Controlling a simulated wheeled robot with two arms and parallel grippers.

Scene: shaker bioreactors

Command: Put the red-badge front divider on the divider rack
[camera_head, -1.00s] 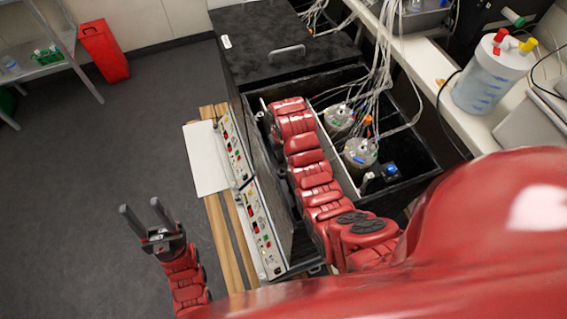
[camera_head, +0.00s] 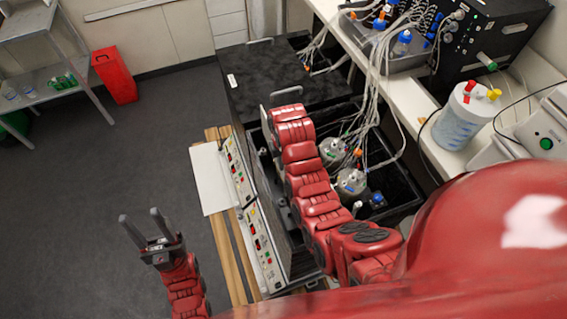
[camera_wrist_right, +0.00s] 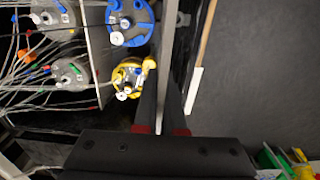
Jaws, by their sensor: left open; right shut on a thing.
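My right gripper (camera_wrist_right: 163,100) is shut on a thin grey divider (camera_wrist_right: 167,45), seen almost edge-on in the right wrist view. My left gripper (camera_head: 139,215) is open and empty over the floor at the left. I cannot pick out the divider rack for certain.
Vessels (camera_head: 351,181) with many tubes stand in the box's right part. Control panels (camera_head: 258,235) line its left side, beside a white board (camera_head: 210,178) and wooden strips (camera_head: 237,260). A bench (camera_head: 410,105) stands at the right.

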